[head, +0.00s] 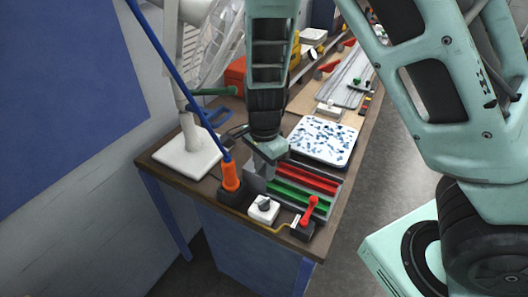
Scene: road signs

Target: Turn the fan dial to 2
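A small white box (263,213) with a dark round knob (264,203) on top sits near the front edge of the table; it looks like the dial. Any numbers on it are too small to read. A white fan stand (188,158) rises at the left, its wire cage (212,45) partly cut off at the top. My gripper (258,178) hangs down just behind the white box, apart from the knob as far as I can see. A grey finger shows, but the gap between fingers is hidden.
An orange-handled tool (230,178) stands in a black holder left of the box. A red lever (309,210) stands to its right. Behind are a tray of red and green bars (305,178) and a blue-speckled white tray (323,140). The table's front edge is close.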

